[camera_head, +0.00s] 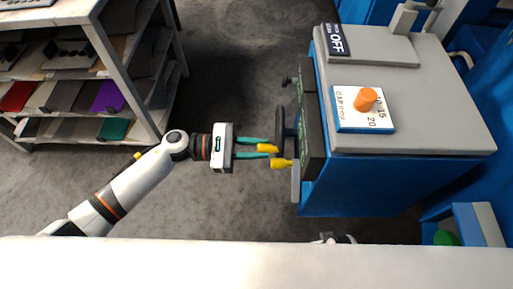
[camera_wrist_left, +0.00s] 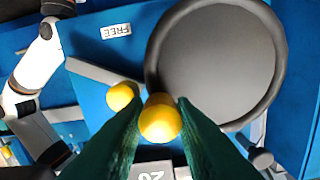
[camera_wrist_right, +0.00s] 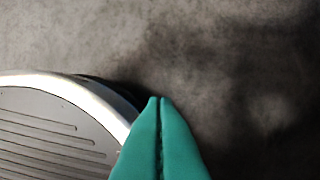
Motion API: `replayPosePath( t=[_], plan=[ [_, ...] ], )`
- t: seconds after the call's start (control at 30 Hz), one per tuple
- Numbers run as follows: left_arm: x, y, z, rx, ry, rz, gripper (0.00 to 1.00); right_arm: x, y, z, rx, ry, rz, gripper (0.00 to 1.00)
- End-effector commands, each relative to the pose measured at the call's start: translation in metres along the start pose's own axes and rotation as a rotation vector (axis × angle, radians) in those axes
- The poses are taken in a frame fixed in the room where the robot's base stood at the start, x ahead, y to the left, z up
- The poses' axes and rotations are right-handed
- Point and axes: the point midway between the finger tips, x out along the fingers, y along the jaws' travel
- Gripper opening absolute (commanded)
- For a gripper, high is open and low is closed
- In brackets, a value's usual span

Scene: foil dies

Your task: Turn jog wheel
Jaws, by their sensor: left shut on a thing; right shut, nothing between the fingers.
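The jog wheel is a dark round disc (camera_wrist_left: 218,60) with a raised rim, facing the left wrist camera. In the head view the wheel (camera_head: 279,128) shows edge-on at the left side of the blue machine. A yellow crank knob (camera_wrist_left: 160,120) stands at the wheel's rim. My left gripper (camera_head: 268,146) has its green fingers shut on this knob, and it also shows in the left wrist view (camera_wrist_left: 160,112). A second yellow knob (camera_wrist_left: 120,96) is beside it, apart from the fingers. My right gripper (camera_wrist_right: 161,100) is shut and empty over the grey floor.
The blue machine (camera_head: 360,185) has a grey top with an OFF sign (camera_head: 337,40) and an orange knob (camera_head: 365,99) on a gap dial plate. A FREE label (camera_wrist_left: 116,31) is near the wheel. A shelf (camera_head: 90,75) stands at the left. Open floor lies between.

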Motion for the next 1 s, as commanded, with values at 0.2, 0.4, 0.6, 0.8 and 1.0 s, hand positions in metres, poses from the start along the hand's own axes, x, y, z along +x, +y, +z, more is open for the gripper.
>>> replayPosePath(
  t=[0.2, 0.4, 0.6, 0.8, 1.0],
  plan=[
    [0.0, 0.001, 0.004, 0.041, 0.0, -0.001, 0.0, -0.028, -0.002, 0.021, 0.003, -0.021, -0.003, 0.0],
    [0.0, 0.002, 0.003, 0.05, 0.0, 0.0, 0.0, -0.037, -0.002, 0.025, 0.004, -0.023, -0.004, 0.0],
    [0.0, 0.001, 0.003, 0.049, 0.0, -0.001, 0.0, -0.037, -0.002, 0.025, 0.004, -0.023, -0.004, 0.0],
    [0.0, 0.001, 0.003, 0.049, 0.0, -0.001, 0.45, -0.037, -0.002, 0.025, 0.004, -0.023, -0.004, 0.0],
    [0.0, 0.001, 0.003, 0.049, 0.0, 0.0, 0.45, -0.037, -0.002, 0.025, 0.004, -0.023, -0.004, 0.0]
  ],
)
